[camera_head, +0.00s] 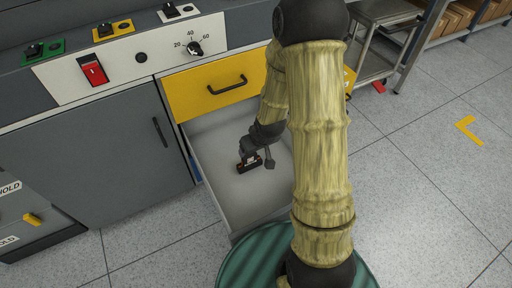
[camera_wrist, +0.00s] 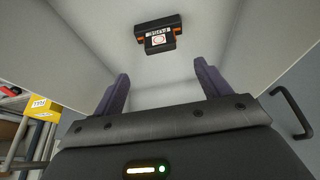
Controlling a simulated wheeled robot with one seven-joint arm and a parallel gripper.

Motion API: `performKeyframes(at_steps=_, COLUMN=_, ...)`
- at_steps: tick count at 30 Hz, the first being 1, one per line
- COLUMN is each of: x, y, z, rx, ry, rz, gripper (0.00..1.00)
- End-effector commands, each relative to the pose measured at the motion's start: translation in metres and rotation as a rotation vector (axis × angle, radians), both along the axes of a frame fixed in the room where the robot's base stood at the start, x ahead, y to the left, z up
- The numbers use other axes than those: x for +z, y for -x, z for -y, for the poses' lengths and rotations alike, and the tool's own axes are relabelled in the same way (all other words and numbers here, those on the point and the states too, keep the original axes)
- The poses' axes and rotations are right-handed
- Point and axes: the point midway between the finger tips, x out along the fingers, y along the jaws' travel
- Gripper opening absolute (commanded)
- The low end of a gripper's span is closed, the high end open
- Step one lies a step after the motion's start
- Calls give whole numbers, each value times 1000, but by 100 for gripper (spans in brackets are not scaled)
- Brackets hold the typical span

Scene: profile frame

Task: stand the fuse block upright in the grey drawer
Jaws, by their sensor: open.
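The fuse block (camera_head: 248,164) is a small dark block with orange ends inside the open grey drawer (camera_head: 224,146). In the wrist view the fuse block (camera_wrist: 158,36) shows a FUSE label and a pale square with a red mark, and rests on the drawer's pale floor (camera_wrist: 160,88). I cannot tell surely whether it stands or lies. My gripper (camera_head: 257,158) is down in the drawer close to the block. In the wrist view my gripper (camera_wrist: 163,80) has its two purple fingers wide apart, with nothing between them. The block lies beyond the fingertips, apart from them.
The drawer walls surround my gripper. A yellow front (camera_head: 212,90) with a black handle is above the drawer, under a control panel (camera_head: 150,55). A grey cabinet door (camera_head: 95,150) is to the left. A metal cart (camera_head: 375,40) stands at upper right. The right-hand floor is mostly clear.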

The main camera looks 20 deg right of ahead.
Motion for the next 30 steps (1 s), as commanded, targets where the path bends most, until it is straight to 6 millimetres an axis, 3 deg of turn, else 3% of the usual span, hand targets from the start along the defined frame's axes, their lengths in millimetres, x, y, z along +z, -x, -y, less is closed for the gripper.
performKeyframes(at_steps=5, x=24, y=11, z=0, rx=-19, ry=18, rz=-14, gripper=76)
performKeyframes(at_steps=8, x=48, y=26, z=1, rx=-47, ry=33, rz=-34, gripper=76)
performKeyframes(at_steps=18, x=125, y=105, z=-6, rx=-164, ry=30, rz=-127, gripper=76)
performKeyframes(at_steps=24, x=138, y=129, z=-11, rx=-192, ry=14, rz=-158, gripper=76)
performKeyframes(at_steps=30, x=138, y=129, z=-11, rx=-193, ry=13, rz=-161, gripper=76)
